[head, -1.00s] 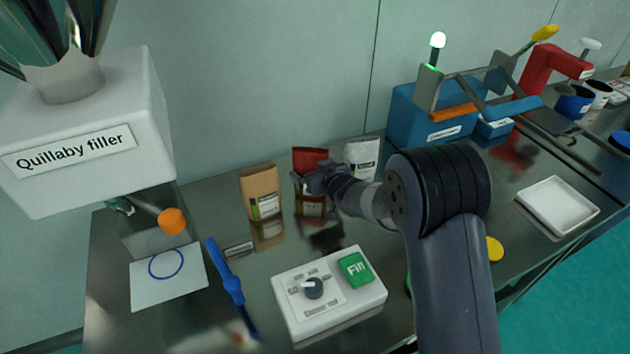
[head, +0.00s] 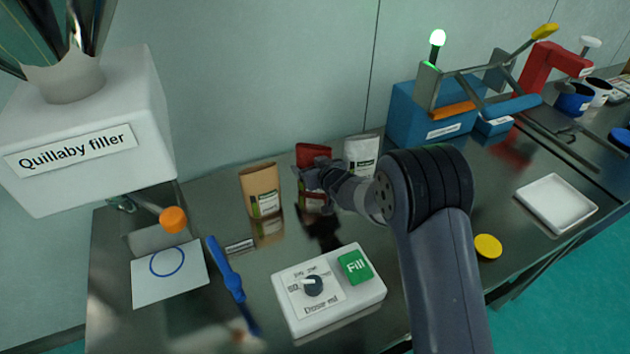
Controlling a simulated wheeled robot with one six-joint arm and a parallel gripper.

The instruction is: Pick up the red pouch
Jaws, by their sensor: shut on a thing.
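The red pouch (head: 313,152) is at the back of the steel table, between a brown pouch and a white pouch. My gripper (head: 316,178) is in front of it and shut on it. The gripper covers the pouch's middle; its red top and a small lower part show. The pouch looks upright. I cannot clearly tell how far its bottom edge is from the table.
The brown pouch (head: 261,191) stands close left and the white pouch (head: 361,155) close right. A control box (head: 330,310) with a green Fill button is in front. The Quillaby filler (head: 100,140) is left, a blue machine (head: 405,122) right, and a white tray (head: 556,204) far right.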

